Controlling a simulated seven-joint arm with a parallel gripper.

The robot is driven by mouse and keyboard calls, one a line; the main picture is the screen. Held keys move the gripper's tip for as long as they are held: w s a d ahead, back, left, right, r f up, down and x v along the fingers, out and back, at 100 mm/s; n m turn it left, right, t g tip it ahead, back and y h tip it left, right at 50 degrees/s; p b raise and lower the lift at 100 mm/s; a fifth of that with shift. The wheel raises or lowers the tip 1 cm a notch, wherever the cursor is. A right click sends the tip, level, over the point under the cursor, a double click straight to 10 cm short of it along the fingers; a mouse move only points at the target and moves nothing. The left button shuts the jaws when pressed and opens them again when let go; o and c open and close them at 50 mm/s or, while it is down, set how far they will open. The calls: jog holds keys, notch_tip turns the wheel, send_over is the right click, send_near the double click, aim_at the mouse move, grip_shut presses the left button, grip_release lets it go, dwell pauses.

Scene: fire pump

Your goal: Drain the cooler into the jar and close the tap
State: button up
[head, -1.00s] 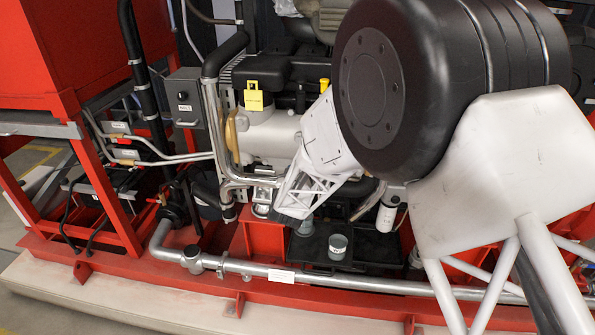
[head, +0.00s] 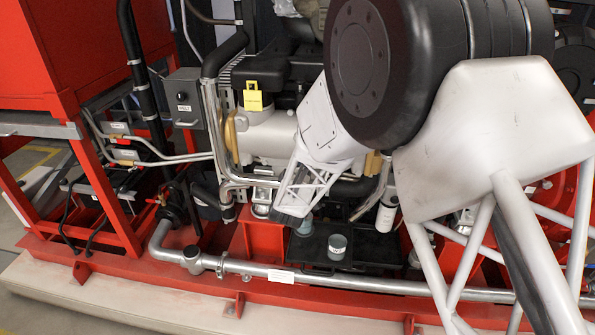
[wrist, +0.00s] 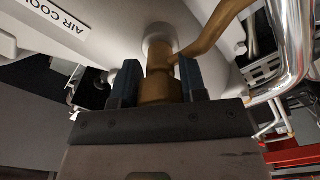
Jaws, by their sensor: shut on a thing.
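In the wrist view the dark fingers of my gripper (wrist: 158,70) are shut on the brass tap (wrist: 160,90), one on each side. The tap sits under the grey cooler (wrist: 110,42), whose label partly reads "AIR COOL". In the head view the cooler seems to be the pale cylinder (head: 270,138); my white lattice arm link hides the tap and fingertips. A small grey jar (head: 338,244) with a pale label stands upright on the black tray (head: 318,262). A second grey container (head: 303,230) is partly hidden below my arm. Their contents are unclear.
A silver pipe (head: 255,269) runs along the red base frame (head: 150,290) in front.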

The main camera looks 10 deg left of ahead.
jog(key=shift+f, duration=0.1)
jog(key=o, duration=0.9)
jog(key=shift+s, duration=0.1)
jog(key=shift+s, duration=3.85)
